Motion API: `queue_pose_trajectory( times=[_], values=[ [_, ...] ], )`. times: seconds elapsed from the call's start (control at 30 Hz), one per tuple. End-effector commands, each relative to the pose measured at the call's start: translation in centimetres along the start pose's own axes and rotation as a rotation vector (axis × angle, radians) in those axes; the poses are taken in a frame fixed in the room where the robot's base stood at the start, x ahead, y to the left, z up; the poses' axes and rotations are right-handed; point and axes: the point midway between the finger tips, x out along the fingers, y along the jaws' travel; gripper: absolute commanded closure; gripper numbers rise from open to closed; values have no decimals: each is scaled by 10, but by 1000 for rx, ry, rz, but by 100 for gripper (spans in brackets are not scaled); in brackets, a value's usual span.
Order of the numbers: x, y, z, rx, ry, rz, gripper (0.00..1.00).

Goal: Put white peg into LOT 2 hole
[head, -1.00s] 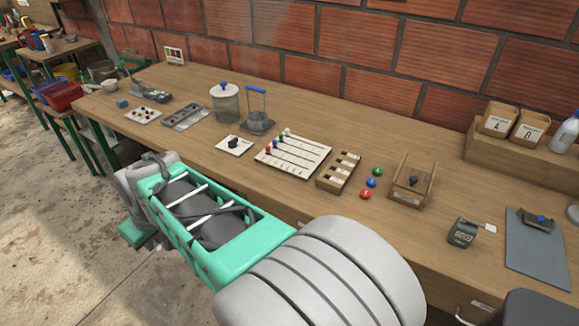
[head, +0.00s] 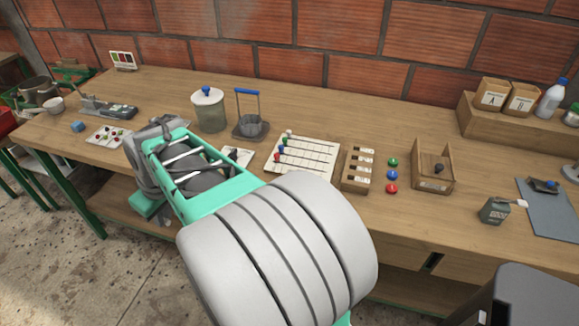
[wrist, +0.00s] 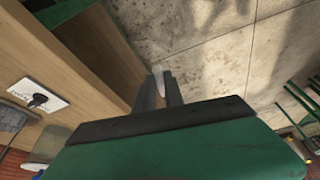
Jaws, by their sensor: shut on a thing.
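My gripper (wrist: 158,92) shows in the wrist view, pointing down past the table's front edge over the floor. Its dark fingers are shut on a small pale thing (wrist: 158,72), too small and blurred to name for sure. In the head view my arm hides the fingertips. A white board (head: 312,157) with dark lines stands on the table, with a white-topped peg (head: 289,133) at its far left corner and green, blue and red pegs along its left side. A wooden rack (head: 357,171) with white labels stands right of it. I cannot read LOT 2 anywhere.
A white plate with a dark lump (wrist: 38,97) lies near the table edge. The back of the table is mostly clear.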

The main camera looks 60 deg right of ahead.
Motion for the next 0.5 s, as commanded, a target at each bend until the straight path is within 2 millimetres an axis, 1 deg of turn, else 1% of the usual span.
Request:
queue_pose_trajectory(
  times=[0.03, 0.13, 0.17, 0.2, 0.3, 0.4, 0.5],
  values=[
    [2, 22, 5, -5, -44, -4, 100],
    [1, 66, 18, -67, -155, -19, 100],
    [0, 80, 24, -90, -194, -24, 100],
    [-2, 97, 32, -125, -249, -30, 100],
    [-9, 128, 50, -206, -360, -31, 100],
    [-16, 150, 66, -277, -449, -30, 100],
    [-22, 168, 79, -339, -522, -22, 100]
  ],
)
